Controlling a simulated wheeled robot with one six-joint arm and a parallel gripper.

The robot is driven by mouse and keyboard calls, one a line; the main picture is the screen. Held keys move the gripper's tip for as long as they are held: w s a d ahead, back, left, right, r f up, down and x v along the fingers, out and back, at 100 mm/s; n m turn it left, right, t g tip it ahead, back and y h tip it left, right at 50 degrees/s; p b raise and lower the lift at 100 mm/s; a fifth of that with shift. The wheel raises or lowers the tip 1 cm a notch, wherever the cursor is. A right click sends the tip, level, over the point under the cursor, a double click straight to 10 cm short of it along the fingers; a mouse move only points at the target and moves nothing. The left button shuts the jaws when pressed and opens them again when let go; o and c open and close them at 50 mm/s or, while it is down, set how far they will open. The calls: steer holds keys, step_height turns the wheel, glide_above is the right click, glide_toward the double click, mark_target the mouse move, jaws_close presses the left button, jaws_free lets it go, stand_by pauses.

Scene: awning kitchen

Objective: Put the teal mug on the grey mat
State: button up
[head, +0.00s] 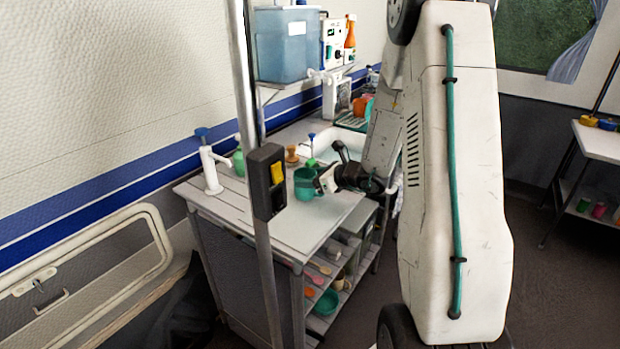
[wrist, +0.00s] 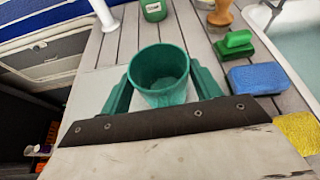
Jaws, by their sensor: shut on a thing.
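The teal mug (head: 305,185) is upright at the counter, at the end of my gripper (head: 322,181). In the wrist view the mug (wrist: 160,72) is between the two green fingers of my gripper (wrist: 162,85), which are shut on its sides. I see into its open top, and it looks empty. The grey mat (wrist: 93,92) shows as a smooth pale area on the slatted counter, on the near side of the mug and partly hidden by my gripper. I cannot tell whether the mug's base touches anything.
A metal pole (head: 257,110) rises before the counter. A white tap (head: 210,170) is at left.

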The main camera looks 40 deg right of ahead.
steer(key=shift+f, duration=0.1)
steer(key=o, duration=1)
steer(key=shift+s+r, duration=0.1)
steer(key=shift+r, duration=0.1)
steer(key=v, duration=1.1)
steer(key=shift+s+d+r, duration=0.1)
steer(key=shift+s+d, duration=0.05)
steer(key=shift+s, duration=0.2)
